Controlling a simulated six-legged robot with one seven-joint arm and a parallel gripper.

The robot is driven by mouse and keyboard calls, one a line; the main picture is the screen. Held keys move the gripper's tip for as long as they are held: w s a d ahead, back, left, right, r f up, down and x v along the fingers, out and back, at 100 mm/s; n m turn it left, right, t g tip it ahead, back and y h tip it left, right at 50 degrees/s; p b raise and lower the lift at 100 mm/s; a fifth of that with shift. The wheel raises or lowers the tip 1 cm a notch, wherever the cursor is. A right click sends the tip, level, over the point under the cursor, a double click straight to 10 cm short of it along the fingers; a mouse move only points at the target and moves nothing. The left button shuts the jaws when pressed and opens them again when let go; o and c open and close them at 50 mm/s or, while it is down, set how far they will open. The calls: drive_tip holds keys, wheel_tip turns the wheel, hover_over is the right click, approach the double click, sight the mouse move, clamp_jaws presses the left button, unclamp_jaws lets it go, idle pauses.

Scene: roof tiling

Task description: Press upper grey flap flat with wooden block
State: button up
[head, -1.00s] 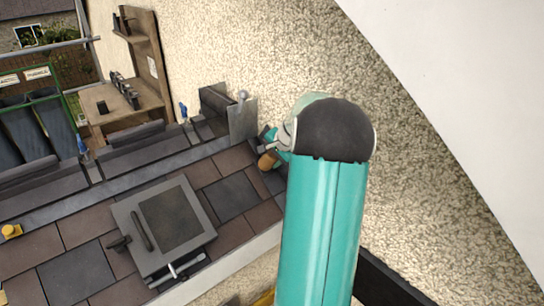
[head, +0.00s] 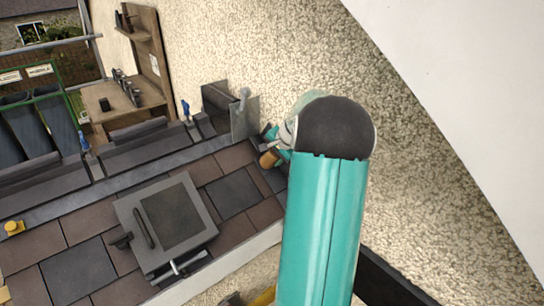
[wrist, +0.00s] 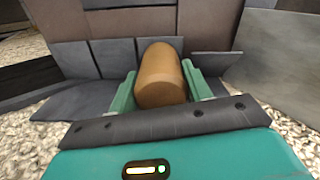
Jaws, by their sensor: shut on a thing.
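My gripper (wrist: 163,88) is shut on the wooden block (wrist: 161,70), a rounded brown piece held between its green fingers in the wrist view. In the head view the block (head: 270,159) shows at the end of my arm, beside the rough wall and the roof's edge. A grey flap (head: 245,118) stands raised against the wall, just above and left of my gripper. In the wrist view a large grey sheet (wrist: 280,60) lies to the right of the block, apart from it. A smaller grey piece (wrist: 211,65) sits just right of the fingers. Contact under the block is hidden.
A roof window (head: 170,218) with a handle lies among brown and grey tiles. Dark ridge pieces with blue-handled tools (head: 185,110) run along the far edge. A wooden bench (head: 110,105) stands beyond. The speckled wall (head: 220,50) bounds the roof on the right.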

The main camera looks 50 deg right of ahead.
drive_tip(key=d+v, duration=0.1)
drive_tip(key=v, duration=0.6)
drive_tip(key=shift+a, duration=0.45)
drive_tip(key=shift+r, duration=0.1)
idle(0.8)
